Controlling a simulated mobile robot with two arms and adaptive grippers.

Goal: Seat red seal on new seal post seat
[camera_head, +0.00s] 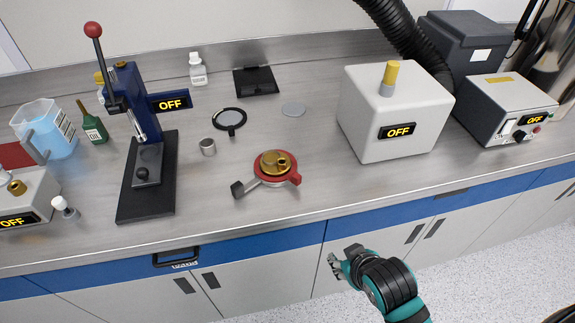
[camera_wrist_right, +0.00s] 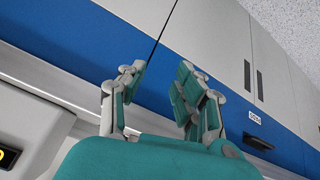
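A round brass part (camera_head: 273,161) with a small raised post sits on a red ring-shaped piece (camera_head: 294,179) near the bench's front edge. A grey arm with a dark end sticks out to its left. I cannot tell whether this red piece is the red seal, and no separate seal post seat is clear to me. My right gripper (camera_head: 338,268) is in front of the bench, below its edge and apart from these parts. In the right wrist view its fingers (camera_wrist_right: 158,92) are spread with nothing between them. My left gripper is out of view.
A press (camera_head: 148,185) with a red-knobbed lever stands left. A metal cup (camera_head: 207,147), a dark ring (camera_head: 229,118) and a flat grey disc (camera_head: 293,109) lie mid-bench. A white box (camera_head: 388,120) stands right. Bare bench surrounds the brass part. Drawers (camera_head: 365,219) face my right gripper.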

